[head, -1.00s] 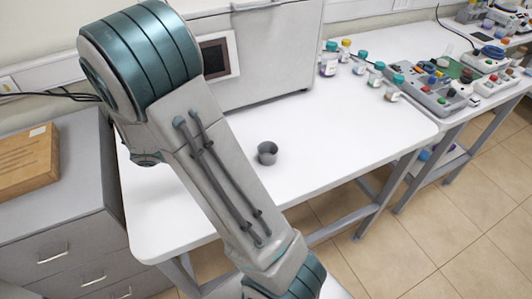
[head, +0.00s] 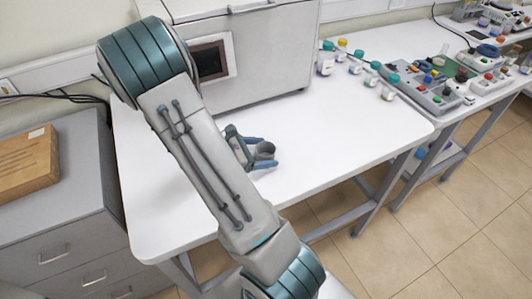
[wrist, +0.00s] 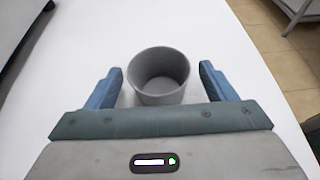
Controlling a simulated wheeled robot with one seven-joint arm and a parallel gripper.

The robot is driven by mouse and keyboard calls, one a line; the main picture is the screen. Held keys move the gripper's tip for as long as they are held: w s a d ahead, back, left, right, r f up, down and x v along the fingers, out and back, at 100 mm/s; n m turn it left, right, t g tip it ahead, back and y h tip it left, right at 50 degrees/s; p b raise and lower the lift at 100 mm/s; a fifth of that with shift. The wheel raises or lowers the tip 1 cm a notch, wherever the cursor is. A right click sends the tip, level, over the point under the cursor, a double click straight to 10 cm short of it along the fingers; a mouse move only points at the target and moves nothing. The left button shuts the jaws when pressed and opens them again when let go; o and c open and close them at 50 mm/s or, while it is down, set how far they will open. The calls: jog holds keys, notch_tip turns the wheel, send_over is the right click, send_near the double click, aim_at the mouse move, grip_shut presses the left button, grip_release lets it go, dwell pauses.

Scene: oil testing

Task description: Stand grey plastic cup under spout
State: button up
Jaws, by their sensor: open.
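The grey plastic cup (head: 265,151) stands upright on the white table, and its open top faces up. In the wrist view the cup (wrist: 161,75) looks empty and sits between the two blue fingers of my gripper (wrist: 160,88). A gap shows on each side of the cup, so the fingers do not touch it. In the head view my gripper (head: 261,152) is low at the table, around the cup, and partly hidden by my arm. No spout can be made out in either view.
A large grey machine (head: 265,55) with a small dark screen (head: 209,61) stands at the back of the white table (head: 340,130). Several small capped bottles (head: 327,58) stand at the back right. A grey drawer cabinet (head: 70,200) is at the left. The table right of the cup is clear.

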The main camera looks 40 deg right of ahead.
aim_at(273, 151)
jog(key=shift+x, duration=1.55)
jog(key=shift+r, duration=0.1)
jog(key=c, duration=1.1)
jog(key=shift+r, duration=0.15)
